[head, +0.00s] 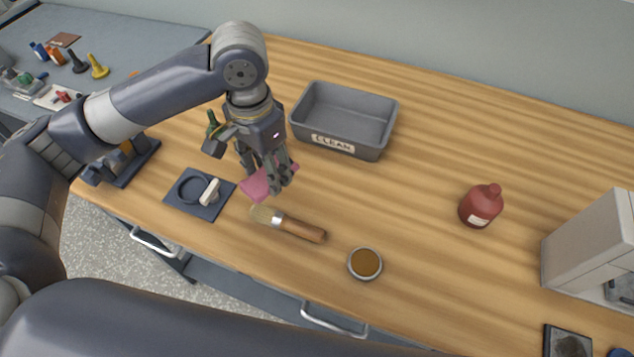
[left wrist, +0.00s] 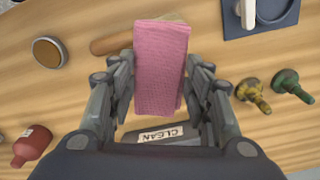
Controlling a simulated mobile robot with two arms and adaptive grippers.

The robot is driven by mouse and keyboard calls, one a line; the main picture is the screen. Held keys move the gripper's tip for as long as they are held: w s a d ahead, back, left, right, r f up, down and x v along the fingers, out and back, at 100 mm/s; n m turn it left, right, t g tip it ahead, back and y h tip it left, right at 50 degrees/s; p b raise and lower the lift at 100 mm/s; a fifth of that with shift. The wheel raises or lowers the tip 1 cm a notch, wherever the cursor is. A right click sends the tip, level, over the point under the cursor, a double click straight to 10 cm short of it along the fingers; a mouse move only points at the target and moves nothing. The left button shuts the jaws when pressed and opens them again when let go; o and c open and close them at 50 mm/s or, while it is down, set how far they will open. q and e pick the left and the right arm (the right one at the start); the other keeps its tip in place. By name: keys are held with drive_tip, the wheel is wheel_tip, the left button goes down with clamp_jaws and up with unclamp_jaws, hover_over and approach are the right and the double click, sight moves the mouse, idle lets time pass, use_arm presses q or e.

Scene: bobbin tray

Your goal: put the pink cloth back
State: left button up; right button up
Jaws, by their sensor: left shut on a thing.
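The pink cloth (head: 256,185) is a folded piece held between the fingers of my left gripper (head: 272,184), over the wooden table between the dark blue mat and the grey bin. In the left wrist view the cloth (left wrist: 162,65) hangs between the two fingers (left wrist: 160,85), which are shut on it. In the head view the fingers hide part of the cloth, and I cannot tell whether it touches the table. The grey bin (head: 372,153) labelled CLEAN stands behind and to the right of the gripper. My right gripper is not in view.
A brush (head: 300,229) lies just in front of the cloth. The dark blue mat (head: 183,206) holds a ring and a pale piece. An amber dish (head: 365,264) and a red bottle (head: 481,206) stand to the right. The wood between bin and bottle is clear.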

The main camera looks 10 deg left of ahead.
use_arm(q)
drive_tip(key=w+m, duration=0.1)
drive_tip(key=m, duration=0.1)
drive_tip(key=w+d+m, duration=0.1)
drive_tip(key=w+m, duration=0.1)
drive_tip(key=w+f+m, duration=0.1)
drive_tip(key=m, duration=0.1)
drive_tip(key=shift+w+d+f+b, duration=0.1)
drive_tip(key=shift+w+d+b, duration=0.15)
drive_tip(key=shift+d+b, duration=0.15)
drive_tip(key=w+d+f+m, duration=0.1)
drive_tip(key=w+d+m, duration=0.2)
drive_tip(key=m, duration=0.5)
hover_over(308, 184)
wheel_tip(308, 184, down, 6)
drive_tip(key=shift+r, duration=0.1)
drive_tip(key=shift+f+p, duration=0.3)
drive_tip(key=shift+f, duration=0.35)
wheel_tip(308, 184, down, 3)
drive_tip(key=shift+f+p, duration=0.1)
drive_tip(key=shift+p, duration=0.2)
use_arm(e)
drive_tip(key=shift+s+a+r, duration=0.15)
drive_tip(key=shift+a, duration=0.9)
use_arm(q)
drive_tip(key=shift+f, duration=0.15)
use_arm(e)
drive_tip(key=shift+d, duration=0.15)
